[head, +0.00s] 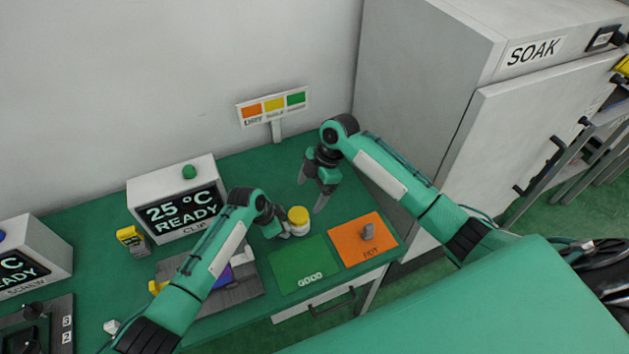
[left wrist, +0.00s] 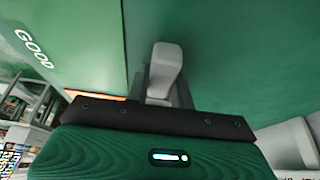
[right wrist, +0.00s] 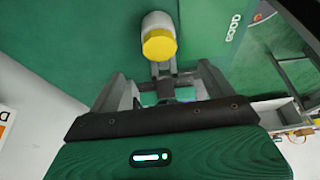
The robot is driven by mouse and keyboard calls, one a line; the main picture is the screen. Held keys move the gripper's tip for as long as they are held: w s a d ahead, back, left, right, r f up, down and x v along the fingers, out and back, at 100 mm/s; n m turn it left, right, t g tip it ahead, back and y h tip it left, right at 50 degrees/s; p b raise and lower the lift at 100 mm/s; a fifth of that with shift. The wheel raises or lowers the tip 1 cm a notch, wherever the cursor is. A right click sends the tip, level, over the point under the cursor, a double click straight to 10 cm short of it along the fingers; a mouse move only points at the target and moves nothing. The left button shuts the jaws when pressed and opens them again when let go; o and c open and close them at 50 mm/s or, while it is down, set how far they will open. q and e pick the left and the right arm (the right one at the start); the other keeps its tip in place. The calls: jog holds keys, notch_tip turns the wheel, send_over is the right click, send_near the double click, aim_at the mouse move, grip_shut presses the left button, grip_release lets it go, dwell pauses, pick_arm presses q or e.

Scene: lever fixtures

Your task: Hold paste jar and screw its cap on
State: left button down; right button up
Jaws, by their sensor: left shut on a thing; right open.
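The paste jar (head: 299,229) is a small white cylinder standing on the green table. Its yellow cap (head: 298,214) sits on top; how tightly is not visible. My left gripper (head: 289,233) is shut on the jar from its left side, low down. In the left wrist view a pale grey block (left wrist: 165,68) shows between the jaws; I cannot tell what it is. My right gripper (head: 312,194) is open and empty, pointing down above and just right of the jar. In the right wrist view the cap (right wrist: 159,43) and jar (right wrist: 156,20) lie beyond the open fingers.
A green GOOD mat (head: 300,265) and an orange HOT mat (head: 350,247) lie in front of the jar. A grey piece (head: 368,232) stands on the orange mat. A CLIP box (head: 158,190) is at the left, a sign (head: 273,107) behind, a SOAK cabinet (head: 440,80) at the right.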

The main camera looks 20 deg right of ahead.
aim_at(298, 215)
jog(key=x, duration=0.9)
jog(key=shift+r, duration=0.1)
jog(key=shift+c, duration=0.4)
jog(key=c, duration=1)
jog(key=shift+o, duration=0.2)
jog(key=m+t, duration=0.1)
jog(key=m, duration=0.2)
jog(key=shift+s, duration=0.15)
jog(key=m, duration=0.2)
jog(key=m+t, duration=0.1)
jog(key=m, duration=0.1)
jog(key=shift+t+h, duration=0.3)
jog(key=m, duration=0.1)
jog(key=m+t+h, duration=0.1)
jog(key=m, duration=0.1)
jog(key=shift+s+a+m, duration=0.15)
jog(key=shift+m, duration=0.15)
jog(key=m+h, duration=0.1)
jog(key=m, duration=0.2)
jog(key=shift+a+m+t, duration=0.1)
jog(key=shift+m+t, duration=0.3)
